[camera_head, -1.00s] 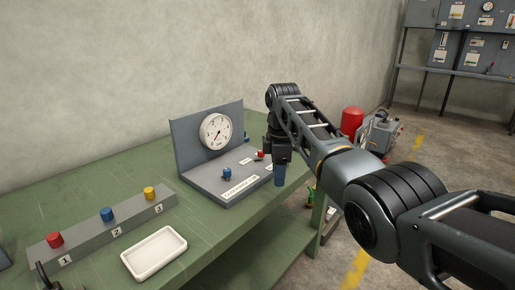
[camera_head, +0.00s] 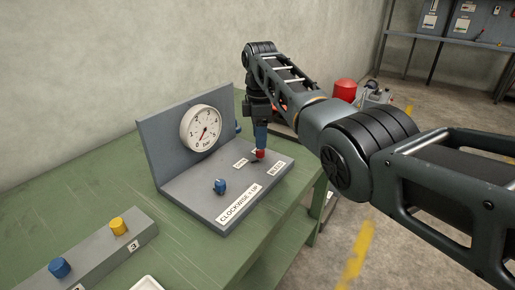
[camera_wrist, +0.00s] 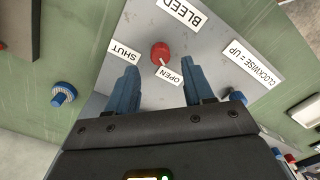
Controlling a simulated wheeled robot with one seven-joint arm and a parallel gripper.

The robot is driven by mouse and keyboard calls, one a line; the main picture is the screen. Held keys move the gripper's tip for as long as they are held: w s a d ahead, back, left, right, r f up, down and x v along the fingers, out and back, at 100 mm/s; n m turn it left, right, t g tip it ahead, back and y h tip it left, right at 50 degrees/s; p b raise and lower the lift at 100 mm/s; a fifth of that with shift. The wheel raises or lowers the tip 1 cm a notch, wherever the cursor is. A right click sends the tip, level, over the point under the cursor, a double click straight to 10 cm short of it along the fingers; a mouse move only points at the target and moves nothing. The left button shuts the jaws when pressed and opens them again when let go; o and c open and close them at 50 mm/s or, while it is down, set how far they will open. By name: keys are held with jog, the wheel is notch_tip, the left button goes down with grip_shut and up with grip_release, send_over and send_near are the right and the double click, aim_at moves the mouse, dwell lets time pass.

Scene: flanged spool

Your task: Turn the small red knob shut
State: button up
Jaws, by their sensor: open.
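The small red knob (camera_head: 260,154) sits on the grey gauge panel (camera_head: 190,208), near its right end. In the wrist view the red knob (camera_wrist: 160,52) lies between the SHUT label (camera_wrist: 124,52) and the OPEN label (camera_wrist: 169,77), by the BLEED label (camera_wrist: 181,13). A white mark on it faces the OPEN label. My gripper (camera_wrist: 160,65) is open, pointing down, with one blue finger on each side of the knob's line. In the head view my gripper (camera_head: 260,146) is right above the knob. I cannot tell whether the fingers touch it.
A blue knob (camera_head: 220,186) stands on the same panel, left of the red one, below a white gauge (camera_head: 201,128). Another blue knob (camera_wrist: 63,93) shows beside the panel. A button box (camera_head: 95,255) and a white tray (camera_head: 147,284) are at the front left of the green bench.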

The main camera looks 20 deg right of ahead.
aim_at(260, 152)
notch_tip(260, 152, down, 6)
jog(key=shift+f, duration=0.1)
dwell(0.4)
grip_shut()
